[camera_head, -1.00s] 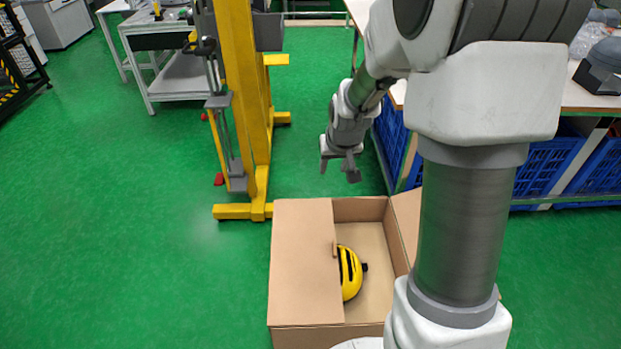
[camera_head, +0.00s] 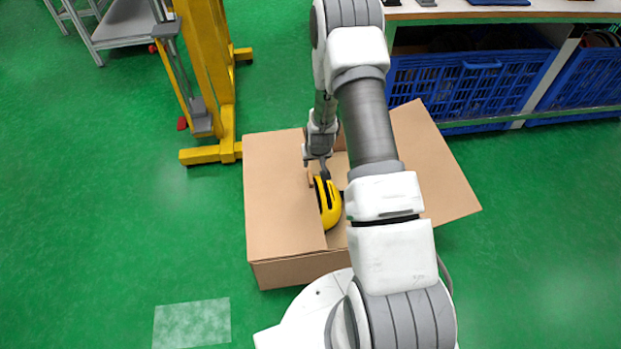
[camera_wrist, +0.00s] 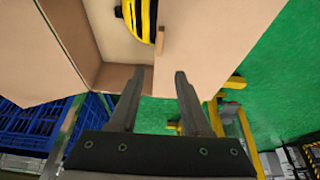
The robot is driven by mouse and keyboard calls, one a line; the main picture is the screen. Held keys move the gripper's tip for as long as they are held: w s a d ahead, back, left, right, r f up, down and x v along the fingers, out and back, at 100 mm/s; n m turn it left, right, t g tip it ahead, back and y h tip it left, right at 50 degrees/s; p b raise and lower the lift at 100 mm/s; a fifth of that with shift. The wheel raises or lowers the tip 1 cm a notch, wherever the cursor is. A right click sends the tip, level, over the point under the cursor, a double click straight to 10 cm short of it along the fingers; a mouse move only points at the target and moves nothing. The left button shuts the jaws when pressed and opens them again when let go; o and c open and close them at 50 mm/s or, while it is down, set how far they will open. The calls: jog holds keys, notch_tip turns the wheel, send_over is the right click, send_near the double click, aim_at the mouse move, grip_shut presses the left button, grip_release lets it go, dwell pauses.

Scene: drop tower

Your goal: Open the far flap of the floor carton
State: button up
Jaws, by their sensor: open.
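The floor carton (camera_head: 290,270) stands open-topped on the green floor. Its left flap (camera_head: 280,185) lies flat over the left part of the opening. A small tan tab (camera_head: 310,178) stands at that flap's inner edge; the tab also shows in the wrist view (camera_wrist: 161,40). The right flap (camera_head: 440,170) is folded outward. A yellow and black helmet-like object (camera_head: 328,206) sits inside, partly under the left flap. My gripper (camera_head: 316,168) is open and empty, close to the tab. In the wrist view, the fingertips (camera_wrist: 159,73) point toward the tab, apparently without touching it.
A yellow lift frame (camera_head: 215,95) stands behind the carton at the left, its foot close to it. Blue crates (camera_head: 470,85) stand under a bench at the back right.

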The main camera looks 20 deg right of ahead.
aim_at(310, 177)
jog(key=b+x, duration=0.6)
jog(key=x, duration=1.1)
jog(key=shift+f, duration=0.15)
grip_shut()
dwell(0.8)
